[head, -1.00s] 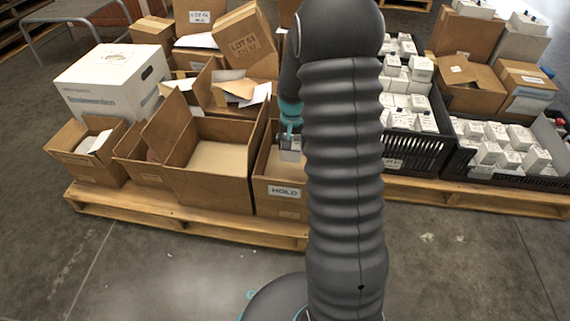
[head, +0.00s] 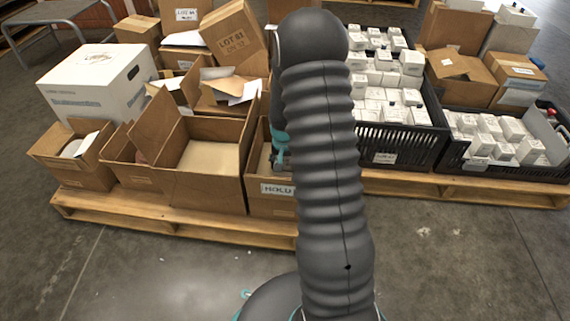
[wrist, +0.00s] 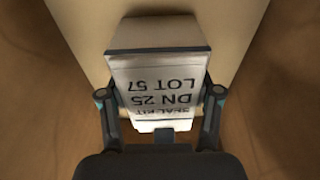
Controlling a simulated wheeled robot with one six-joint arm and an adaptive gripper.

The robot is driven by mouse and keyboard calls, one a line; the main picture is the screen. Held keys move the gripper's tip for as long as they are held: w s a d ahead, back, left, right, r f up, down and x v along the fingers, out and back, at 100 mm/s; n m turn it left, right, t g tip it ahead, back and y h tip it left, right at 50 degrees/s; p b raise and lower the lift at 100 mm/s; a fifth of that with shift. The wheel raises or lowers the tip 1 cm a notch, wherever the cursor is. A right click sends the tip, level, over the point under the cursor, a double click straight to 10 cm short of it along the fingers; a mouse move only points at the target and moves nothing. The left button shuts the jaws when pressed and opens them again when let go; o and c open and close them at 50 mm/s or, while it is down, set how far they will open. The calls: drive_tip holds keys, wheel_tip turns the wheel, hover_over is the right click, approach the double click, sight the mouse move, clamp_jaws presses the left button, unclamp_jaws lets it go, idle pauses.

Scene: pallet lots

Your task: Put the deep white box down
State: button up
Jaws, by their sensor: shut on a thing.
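The deep white box (wrist: 158,82) fills the middle of the wrist view, with black print reading SEAL KIT, DN 25, LOT 57. My gripper (wrist: 160,94) is shut on it, one finger on each side. Brown cardboard walls and a paler floor surround it in that view. In the head view my gripper (head: 281,150) reaches down into the open carton labelled HOLD (head: 267,207); the box is mostly hidden there by my arm and the carton wall. I cannot tell whether the box touches the carton floor.
A larger open, empty carton (head: 205,195) stands directly left of the HOLD carton. Black crates (head: 400,145) of small white boxes stand to the right. A big white carton (head: 95,90) is at the far left. All stand on wooden pallets (head: 170,222).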

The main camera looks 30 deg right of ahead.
drive_tip(key=o, duration=1.1)
